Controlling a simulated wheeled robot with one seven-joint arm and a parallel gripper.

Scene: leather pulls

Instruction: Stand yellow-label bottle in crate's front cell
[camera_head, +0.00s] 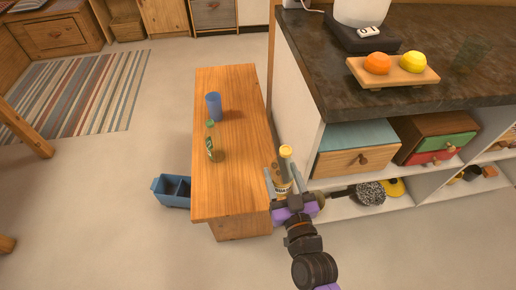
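A bottle with a yellow cap and a pale yellowish label with dark lettering (283,188) is between the two fingers of my gripper (281,178). The gripper appears shut on it. The bottle looks roughly upright, just right of the wooden bench's edge, with no support visible under it. Its lower part is hidden by my gripper. A blue crate (158,186) with dark inner cells and a divider stands on the floor left of the bench's near end. I see nothing in its visible cells, though its right part is close to the bench edge.
The wooden bench (236,180) lies between the crate and my gripper. A green bottle (211,150) and a blue cup (214,106) stand on it. A dark-topped counter with open shelves (330,207) is close on the right. The floor left of the crate is clear.

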